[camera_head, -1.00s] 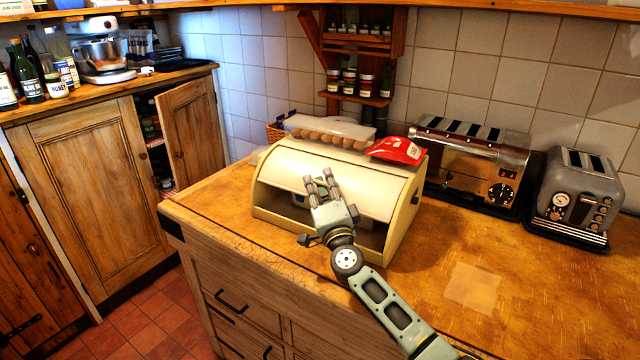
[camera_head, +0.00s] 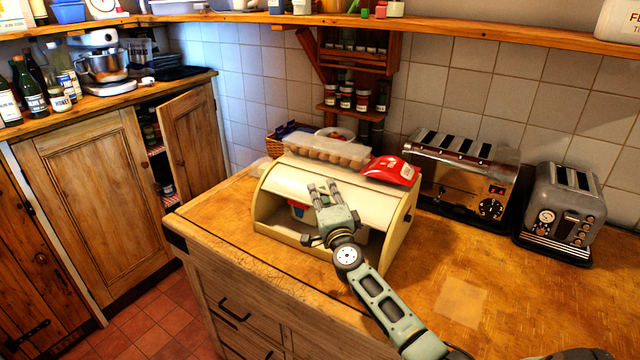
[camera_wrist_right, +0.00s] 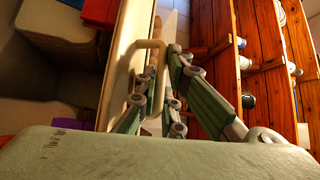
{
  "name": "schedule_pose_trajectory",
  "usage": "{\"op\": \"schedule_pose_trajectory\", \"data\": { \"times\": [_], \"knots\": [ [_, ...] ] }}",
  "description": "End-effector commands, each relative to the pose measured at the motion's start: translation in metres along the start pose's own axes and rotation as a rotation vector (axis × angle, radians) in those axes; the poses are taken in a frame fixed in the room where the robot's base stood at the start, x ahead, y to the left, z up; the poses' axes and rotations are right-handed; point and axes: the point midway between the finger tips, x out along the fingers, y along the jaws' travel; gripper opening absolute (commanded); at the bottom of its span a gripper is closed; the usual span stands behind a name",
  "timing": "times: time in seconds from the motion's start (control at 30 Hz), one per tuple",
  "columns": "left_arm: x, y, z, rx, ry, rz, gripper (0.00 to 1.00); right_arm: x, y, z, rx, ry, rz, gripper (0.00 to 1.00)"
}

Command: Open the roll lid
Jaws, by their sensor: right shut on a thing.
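The cream bread box with a roll lid (camera_head: 345,200) stands on the wooden counter. The lid is partly raised, and the lower front shows a dark gap with a small blue and red item (camera_head: 298,209) inside. My right gripper (camera_head: 322,188) is at the middle of the lid's front and is shut on the lid's handle. In the right wrist view the pale loop-shaped handle (camera_wrist_right: 157,45) lies between the fingers (camera_wrist_right: 160,85). The gripper and arm hide part of the opening in the head view. My left gripper is not in view.
An egg carton (camera_head: 328,150) and a red packet (camera_head: 390,170) lie on top of the box. A large toaster (camera_head: 455,175) and a grey toaster (camera_head: 562,212) stand to the right. A spice rack (camera_head: 355,70) hangs behind. The counter's front right is clear.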

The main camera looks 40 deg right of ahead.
Motion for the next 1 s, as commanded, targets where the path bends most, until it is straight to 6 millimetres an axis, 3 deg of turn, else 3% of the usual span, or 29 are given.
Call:
{"op": "schedule_pose_trajectory", "data": {
  "times": [0.03, 0.23, 0.67, 0.7, 0.77, 1.0],
  "knots": [
    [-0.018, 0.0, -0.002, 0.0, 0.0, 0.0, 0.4, 0.004, -0.009, -0.006, 0.008, 0.004, 0.016, 0.0],
    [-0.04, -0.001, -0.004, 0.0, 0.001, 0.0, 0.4, 0.018, -0.011, -0.018, 0.05, 0.004, 0.058, 0.0],
    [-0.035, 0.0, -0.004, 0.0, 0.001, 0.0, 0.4, 0.026, -0.007, -0.026, 0.051, 0.001, 0.059, 0.0],
    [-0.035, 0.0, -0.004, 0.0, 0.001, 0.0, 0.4, 0.026, -0.007, -0.026, 0.051, 0.001, 0.059, 0.1],
    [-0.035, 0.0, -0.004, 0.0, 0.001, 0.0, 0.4, 0.026, -0.007, -0.026, 0.052, 0.001, 0.059, 0.15],
    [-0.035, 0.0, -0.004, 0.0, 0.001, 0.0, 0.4, 0.026, -0.007, -0.026, 0.054, 0.0, 0.058, 0.16]
  ]
}}
